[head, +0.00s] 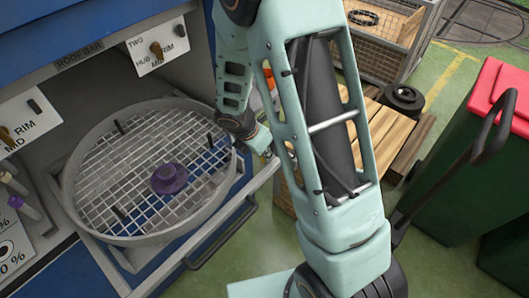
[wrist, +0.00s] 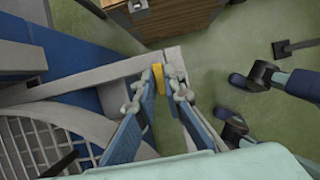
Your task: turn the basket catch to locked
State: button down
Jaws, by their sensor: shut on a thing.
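The basket is a round grey tub with a wire grid and a purple hub (head: 169,177), set in a pulled-out drawer at the left of the head view. Its rim (head: 70,190) is clear; part of the grid (wrist: 35,140) shows at the lower left of the wrist view. A small yellow piece, apparently the basket catch (wrist: 158,76), stands at the outer corner of the grey drawer frame (wrist: 110,82). My gripper (wrist: 160,92) is shut on it, with blue fingers on both sides. In the head view my arm hides the catch and most of the gripper. I cannot read the catch's locked mark.
A drawer handle (head: 222,235) runs along the drawer's front. A wooden pallet (head: 385,140), a wire crate (head: 390,45) and a green bin with a red lid (head: 455,180) stand to the right. Green floor (wrist: 225,45) is open beyond the drawer corner.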

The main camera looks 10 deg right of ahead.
jog(key=m+g, duration=0.1)
jog(key=m, duration=0.1)
jog(key=m+p, duration=0.1)
jog(key=m, duration=0.1)
jog(key=shift+w+a+m+g+h, duration=0.1)
jog(key=shift+w+m+g+h, duration=0.05)
jog(key=shift+m+g+h, duration=0.2)
jog(key=m+g, duration=0.2)
jog(key=m, duration=0.2)
jog(key=shift+w+m, duration=0.1)
jog(key=shift+m, duration=0.25)
jog(key=m+g+b, duration=0.1)
jog(key=m, duration=0.3)
jog(key=shift+w+g, duration=0.1)
jog(key=shift+g, duration=0.25)
jog(key=shift+w+m+g+y+b, duration=0.2)
jog(key=shift+m+y, duration=0.3)
jog(key=shift+m, duration=0.6)
jog(key=shift+s+m+g+y+b, duration=0.1)
jog(key=shift+m+g+y, duration=0.3)
jog(key=shift+m, duration=0.7)
jog(key=c, duration=2)
grip_release()
jog(key=shift+r, duration=0.15)
